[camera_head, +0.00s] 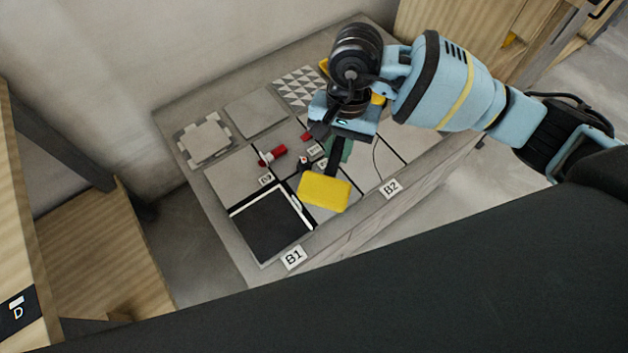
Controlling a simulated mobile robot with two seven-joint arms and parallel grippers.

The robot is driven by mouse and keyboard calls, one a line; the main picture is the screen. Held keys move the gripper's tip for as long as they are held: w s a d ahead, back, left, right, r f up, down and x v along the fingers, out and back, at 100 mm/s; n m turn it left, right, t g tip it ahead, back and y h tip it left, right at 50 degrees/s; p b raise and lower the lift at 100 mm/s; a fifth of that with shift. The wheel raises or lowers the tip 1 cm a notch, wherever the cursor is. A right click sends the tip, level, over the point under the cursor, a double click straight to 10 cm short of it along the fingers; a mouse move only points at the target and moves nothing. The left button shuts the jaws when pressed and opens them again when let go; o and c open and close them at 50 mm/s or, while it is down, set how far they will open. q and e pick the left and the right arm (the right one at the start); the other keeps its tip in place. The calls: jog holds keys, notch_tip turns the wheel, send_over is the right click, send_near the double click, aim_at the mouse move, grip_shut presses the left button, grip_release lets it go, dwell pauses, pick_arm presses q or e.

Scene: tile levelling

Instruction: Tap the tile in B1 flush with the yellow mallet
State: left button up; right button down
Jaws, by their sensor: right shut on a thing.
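The B1 tile (268,226) is a dark square at the table's front left, behind the B1 label (293,257). Pale strips run along its far and right edges; I cannot tell its exact height or tilt. My right gripper (338,148) is shut on the yellow mallet (325,192), holding it by its dark handle with the block-shaped yellow head downward. The head shows to the right of the dark tile, over a pale tile; whether it touches anything is unclear. My left gripper is not in view.
A red object (273,155) lies on the tiles left of the gripper. A patterned tile (299,87), a plain grey tile (255,112) and a bordered tile (204,138) lie at the back. The B2 label (390,188) is on the right. A wooden shelf (95,255) stands left.

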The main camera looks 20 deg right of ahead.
jog(key=s+a+f+m+p, duration=0.1)
jog(key=a+f+m, duration=0.4)
jog(key=f+m, duration=0.2)
notch_tip(320, 180, down, 2)
jog(key=shift+s+a+f+t+y, duration=0.15)
jog(key=shift+s+a+t+y, duration=0.15)
jog(key=shift+s+t+y, duration=0.1)
jog(key=shift+f, duration=0.1)
notch_tip(320, 180, down, 8)
jog(key=b, duration=0.5)
jog(key=shift+r+b, duration=0.2)
jog(key=shift+b, duration=0.1)
jog(key=shift+f+b, duration=0.35)
jog(key=shift+f, duration=0.1)
jog(key=shift+r, duration=0.15)
